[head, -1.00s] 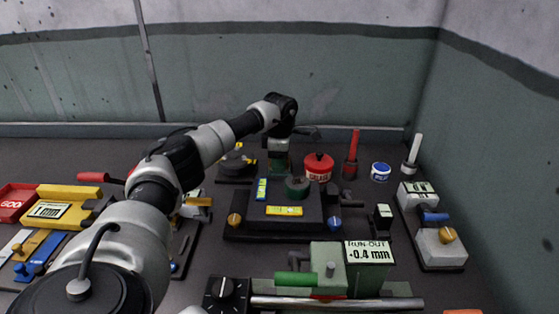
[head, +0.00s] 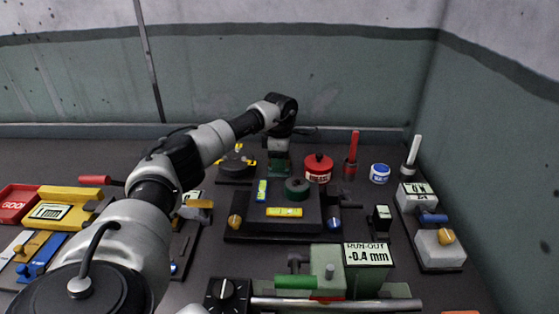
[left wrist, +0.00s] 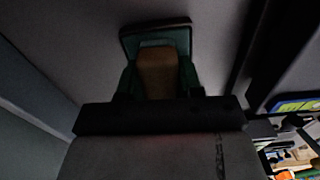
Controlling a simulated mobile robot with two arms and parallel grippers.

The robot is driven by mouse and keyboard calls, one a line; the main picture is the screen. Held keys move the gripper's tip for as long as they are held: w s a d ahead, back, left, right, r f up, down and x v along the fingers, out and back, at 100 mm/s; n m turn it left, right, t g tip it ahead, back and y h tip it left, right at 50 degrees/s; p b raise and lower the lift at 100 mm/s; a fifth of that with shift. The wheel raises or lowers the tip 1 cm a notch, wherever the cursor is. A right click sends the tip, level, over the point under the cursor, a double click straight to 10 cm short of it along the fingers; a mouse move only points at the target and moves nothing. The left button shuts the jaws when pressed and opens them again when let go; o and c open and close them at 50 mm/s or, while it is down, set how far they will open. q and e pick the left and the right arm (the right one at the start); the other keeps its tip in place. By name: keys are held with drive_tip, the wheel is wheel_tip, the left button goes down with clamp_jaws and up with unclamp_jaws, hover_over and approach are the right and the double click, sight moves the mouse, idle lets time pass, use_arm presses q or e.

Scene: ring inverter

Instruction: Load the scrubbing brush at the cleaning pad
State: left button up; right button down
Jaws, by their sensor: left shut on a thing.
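My left gripper (head: 280,143) points down at the back of the bench, left of the red lidded pot. In the left wrist view it is shut on a brown block (left wrist: 158,72), which I take to be the scrubbing brush. A dark green piece (left wrist: 130,45) frames the block on both sides and above. In the head view a green block (head: 279,163) shows just below the gripper; whether it is the cleaning pad, and whether the brush touches it, I cannot tell. My right gripper is in neither view.
The red pot (head: 318,168), a red-handled tool (head: 351,155) and a blue-and-white jar (head: 380,173) stand right of the gripper. A dark levelling plate (head: 285,222) lies in front. The run-out gauge (head: 368,255) is nearer. The wall is close behind.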

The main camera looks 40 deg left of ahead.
use_arm(q)
drive_tip(key=shift+r+p, duration=2.6)
drive_tip(key=shift+r, duration=0.7)
